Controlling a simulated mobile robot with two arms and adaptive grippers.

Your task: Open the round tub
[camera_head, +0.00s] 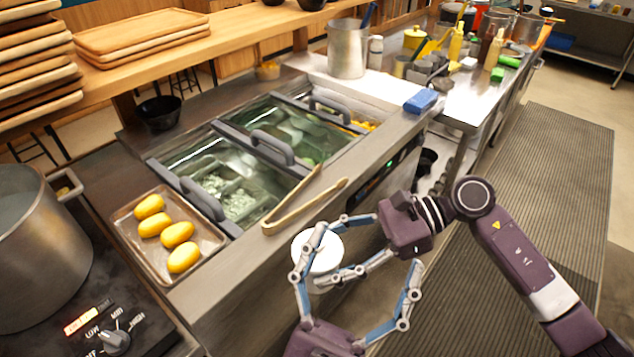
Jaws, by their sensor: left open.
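The round tub (322,256) is white and shows its flat round top beside the counter's front edge. I cannot tell lid from body. My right gripper (333,252) comes in from the right, with one finger at the tub's far edge and the other at its near edge; it is shut on the tub and holds it up off any surface. My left gripper (365,250) reaches up from the bottom and is open, its fingers spread wide. Its left finger crosses in front of the tub's left side and hides part of it; its right finger stands clear to the right.
Wooden tongs (303,205) lie on the counter beside the glass-lidded wells (240,190). A tray (207,241) of yellow oval items and a large pot (40,250) stand left. A blue sponge (420,101) lies farther back. The mat-covered floor at right is clear.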

